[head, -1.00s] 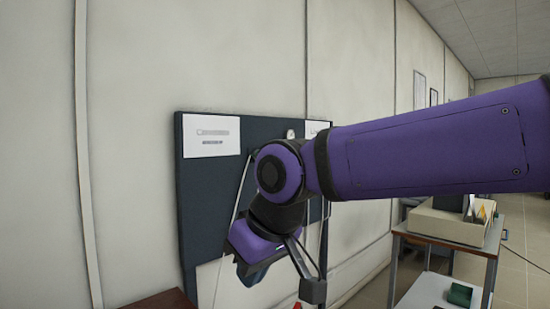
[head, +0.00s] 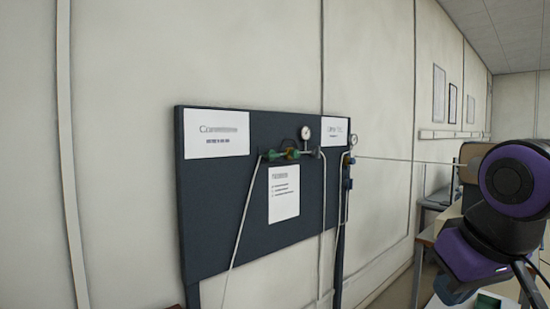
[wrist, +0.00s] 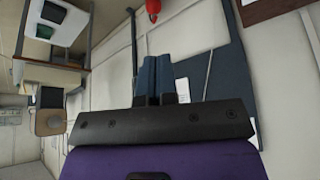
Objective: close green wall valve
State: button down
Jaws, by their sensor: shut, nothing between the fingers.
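The green wall valve (head: 271,155) is on the dark blue wall panel (head: 225,235), at the left end of a short fitting below a round gauge (head: 305,133). A thin pipe runs down from it. It is small, so I cannot tell its handle's turn. My gripper (wrist: 153,62) is shut and empty in the wrist view, its two blue fingers side by side. The panel also shows there (wrist: 228,62), right of the fingers and apart from them. My arm is at the right edge of the head view, well away from the valve. The wrist view does not clearly show the valve.
A second gauge and a blue-handled fitting (head: 347,160) are at the panel's right edge. White sheets (head: 216,134) are on the panel. A table (head: 424,238) stands at the right, near my arm. A red object (wrist: 153,8) shows in the wrist view.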

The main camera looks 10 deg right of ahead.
aim_at(270, 156)
jog(key=l+u, duration=0.15)
jog(key=l, duration=0.95)
jog(key=i+l+u, duration=0.15)
jog(key=i+l, duration=0.2)
jog(key=i+l+u, duration=0.1)
jog(key=i+l, duration=0.2)
jog(key=l, duration=0.3)
jog(key=i+j+u, duration=0.1)
jog(key=i+u, duration=0.15)
jog(key=i, duration=0.65)
